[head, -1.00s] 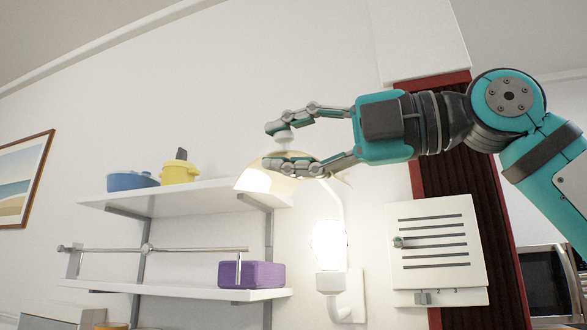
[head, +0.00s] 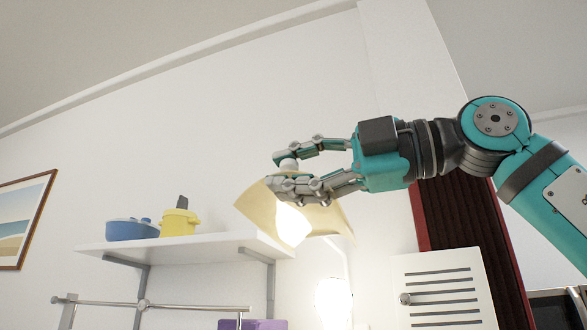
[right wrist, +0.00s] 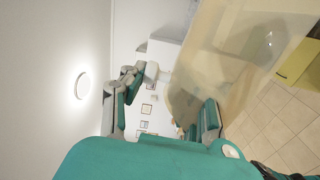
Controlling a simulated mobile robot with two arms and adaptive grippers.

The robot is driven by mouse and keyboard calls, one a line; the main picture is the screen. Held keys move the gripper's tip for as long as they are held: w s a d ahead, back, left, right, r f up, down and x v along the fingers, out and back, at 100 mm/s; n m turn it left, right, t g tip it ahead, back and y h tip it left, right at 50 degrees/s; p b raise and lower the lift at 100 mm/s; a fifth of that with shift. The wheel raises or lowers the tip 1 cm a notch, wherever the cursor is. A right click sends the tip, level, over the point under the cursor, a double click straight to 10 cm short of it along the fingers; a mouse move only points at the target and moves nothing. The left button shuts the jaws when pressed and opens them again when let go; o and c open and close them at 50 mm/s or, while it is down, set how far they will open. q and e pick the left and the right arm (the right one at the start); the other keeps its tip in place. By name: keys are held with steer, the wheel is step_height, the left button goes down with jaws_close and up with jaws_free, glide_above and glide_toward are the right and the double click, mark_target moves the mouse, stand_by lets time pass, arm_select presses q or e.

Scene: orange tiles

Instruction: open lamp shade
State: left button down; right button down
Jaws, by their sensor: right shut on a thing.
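The cream lamp shade (head: 262,210) is tilted up and to the left of the lit lamp bulb (head: 333,298), clear of it, with its bright inner side partly showing. My right gripper (head: 284,172) is shut on the small pale knob (head: 289,164) at the top of the shade. In the right wrist view the translucent shade (right wrist: 215,75) fills much of the upper right, beside the fingers of my right gripper (right wrist: 160,95). The lower part of the lamp is cut off in the head view. My left gripper is not in view.
A white shelf (head: 190,246) on the wall holds a blue pot (head: 132,230) and a yellow pot (head: 179,222). A metal rail (head: 190,307) and a purple block (head: 262,325) are below. A white slotted panel (head: 440,268) is right of the lamp.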

steer(key=c, duration=1.1)
jaws_free()
steer(key=shift+w, duration=0.1)
steer(key=v, duration=1.2)
